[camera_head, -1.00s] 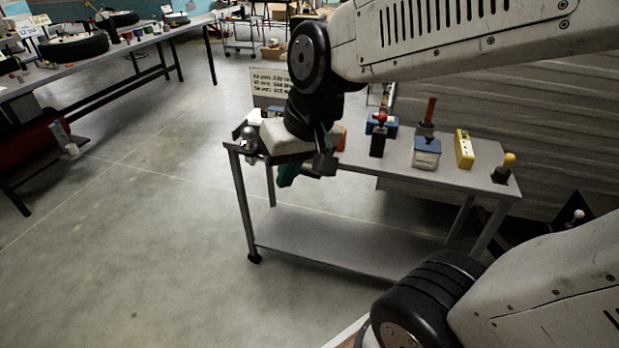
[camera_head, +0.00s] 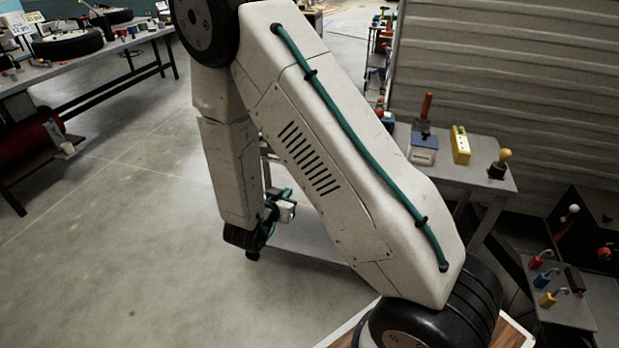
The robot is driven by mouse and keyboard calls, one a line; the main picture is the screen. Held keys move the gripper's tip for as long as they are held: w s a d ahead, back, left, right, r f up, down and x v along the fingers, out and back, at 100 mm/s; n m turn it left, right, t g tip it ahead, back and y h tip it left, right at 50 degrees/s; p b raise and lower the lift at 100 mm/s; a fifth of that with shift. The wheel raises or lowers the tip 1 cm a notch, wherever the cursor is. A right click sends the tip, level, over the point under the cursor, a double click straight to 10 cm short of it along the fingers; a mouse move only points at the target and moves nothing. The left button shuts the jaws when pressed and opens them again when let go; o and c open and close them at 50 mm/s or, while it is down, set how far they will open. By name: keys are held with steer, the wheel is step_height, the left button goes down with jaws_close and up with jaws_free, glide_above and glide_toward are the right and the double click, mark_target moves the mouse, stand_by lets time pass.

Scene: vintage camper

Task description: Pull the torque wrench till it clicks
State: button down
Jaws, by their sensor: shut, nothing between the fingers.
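I cannot make out a torque wrench in this view. My gripper (camera_head: 283,211) is low in the middle of the picture, at the end of my folded arm, in front of the grey cart (camera_head: 478,176). It is small, dark and partly hidden by my arm links. It is shut with nothing visible in it, and I see no contact with any object.
Padlocks (camera_head: 546,299) sit at right. A workbench (camera_head: 75,68) is at left; the floor between is clear.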

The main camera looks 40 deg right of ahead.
steer(key=w+d+f, duration=0.1)
steer(key=w+d, duration=0.2)
steer(key=d, duration=0.3)
steer(key=w+d+f+h, duration=0.1)
steer(key=w+d+f, duration=0.1)
steer(key=d, duration=0.4)
steer(key=shift+w+d+f, duration=0.2)
steer(key=shift+w+f, duration=0.1)
steer(key=shift+w, duration=0.1)
steer(key=shift+a, duration=0.1)
